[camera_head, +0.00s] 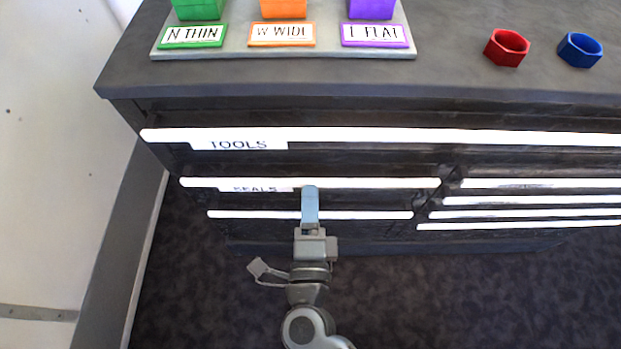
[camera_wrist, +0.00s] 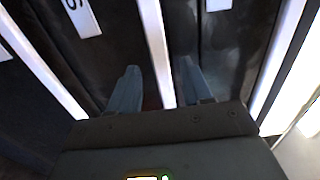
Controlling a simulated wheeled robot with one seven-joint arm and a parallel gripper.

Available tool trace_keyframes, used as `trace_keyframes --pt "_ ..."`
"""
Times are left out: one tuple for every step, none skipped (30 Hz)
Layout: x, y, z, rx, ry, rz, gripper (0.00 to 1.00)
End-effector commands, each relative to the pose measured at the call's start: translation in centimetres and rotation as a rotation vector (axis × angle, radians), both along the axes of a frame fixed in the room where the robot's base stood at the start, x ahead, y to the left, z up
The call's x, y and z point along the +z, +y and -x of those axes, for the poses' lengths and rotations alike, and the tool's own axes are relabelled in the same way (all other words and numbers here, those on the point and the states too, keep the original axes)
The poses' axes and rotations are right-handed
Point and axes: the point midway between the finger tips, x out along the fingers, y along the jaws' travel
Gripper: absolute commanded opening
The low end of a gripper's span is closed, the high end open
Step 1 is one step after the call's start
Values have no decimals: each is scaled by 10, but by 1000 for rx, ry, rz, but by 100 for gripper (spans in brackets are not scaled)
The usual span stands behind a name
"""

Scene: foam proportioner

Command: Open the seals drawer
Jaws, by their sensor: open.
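The seals drawer has a long white handle bar (camera_head: 380,183) and a partly hidden label reading SEALS (camera_head: 256,189), below the tools drawer in the head view. My gripper (camera_head: 310,190) is at this bar, just right of the label. In the wrist view my gripper (camera_wrist: 158,85) is open, with one blue-grey finger on each side of a white bar (camera_wrist: 155,45). The bar runs between the fingers; I cannot tell whether either finger touches it. The drawer front looks flush with the cabinet.
The tools drawer (camera_head: 400,135) is above and a narrower handle bar (camera_head: 240,214) is below. Several short drawers (camera_head: 530,200) are at the right. A tray with labels (camera_head: 230,48), a red ring (camera_head: 507,47) and a blue ring (camera_head: 580,50) are on top. Dark carpet (camera_head: 450,295) is clear.

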Motion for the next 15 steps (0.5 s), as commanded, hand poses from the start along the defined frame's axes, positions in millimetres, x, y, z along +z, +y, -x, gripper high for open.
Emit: trace_keyframes --pt "1 0 -10 0 -3 1 49" --pt "1 0 -14 0 -3 2 49" --pt "1 0 -20 0 -3 2 49" --pt "1 -1 -25 0 -3 1 49" --pt "1 -1 -29 0 -2 1 49" --pt "0 -1 -33 1 -1 2 49" --pt "0 -1 -37 1 -2 2 49" --pt "1 -1 -40 1 -2 2 49" --pt "1 -1 -43 1 -2 2 49" --pt "0 -1 -45 1 -2 2 49" --pt "0 -1 -46 1 -1 2 49" --pt "0 -2 -48 1 -1 2 49" --pt "0 -2 -49 1 -1 2 49" --pt "0 -2 -50 1 -1 2 49" --pt "0 -2 -50 1 -1 2 49"
